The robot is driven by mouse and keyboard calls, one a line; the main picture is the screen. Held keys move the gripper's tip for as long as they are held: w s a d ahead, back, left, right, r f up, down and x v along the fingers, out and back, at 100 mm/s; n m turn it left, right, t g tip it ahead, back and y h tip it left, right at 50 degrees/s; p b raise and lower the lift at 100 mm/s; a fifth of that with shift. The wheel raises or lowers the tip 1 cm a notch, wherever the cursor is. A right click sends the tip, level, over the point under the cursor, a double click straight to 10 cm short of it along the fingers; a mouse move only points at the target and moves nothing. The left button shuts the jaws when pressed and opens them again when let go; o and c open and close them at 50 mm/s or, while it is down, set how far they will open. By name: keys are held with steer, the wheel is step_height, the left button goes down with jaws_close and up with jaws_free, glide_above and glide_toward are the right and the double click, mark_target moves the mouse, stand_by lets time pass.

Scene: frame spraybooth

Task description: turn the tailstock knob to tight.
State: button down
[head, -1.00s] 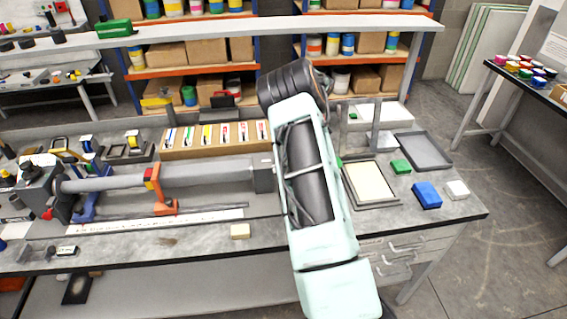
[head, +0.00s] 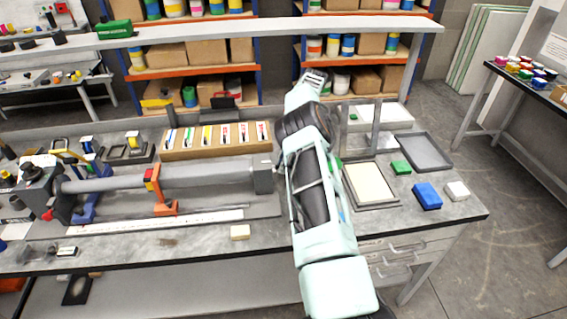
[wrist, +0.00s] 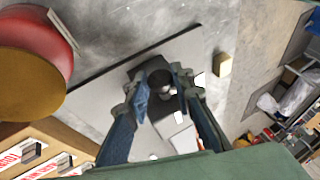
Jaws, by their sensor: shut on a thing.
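The lathe-like fixture (head: 150,180) lies along the bench in the head view, with its grey tailstock block (head: 263,179) at the right end, just left of my arm. In the wrist view, the two fingers of my gripper (wrist: 166,98) stand on either side of the small dark tailstock knob (wrist: 162,82) and are shut on it. A grey block shows just below the knob between the fingers. In the head view my gripper and the knob are hidden by my arm. The knob's markings cannot be read.
A cardboard box of labelled packets (head: 215,152) stands behind the fixture. A small cream block (head: 239,232) lies in front. Right of my arm are a framed cream panel (head: 372,184), a blue block (head: 427,195) and a grey tray (head: 423,151). A raised shelf (head: 225,30) spans the back.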

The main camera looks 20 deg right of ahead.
stand_by(0.5)
steer(key=c, duration=1.7)
jaws_free()
steer(key=shift+r, duration=0.1)
step_height(320, 180, up, 10)
steer(key=shift+f, duration=0.1)
steer(key=shift+o, duration=0.2)
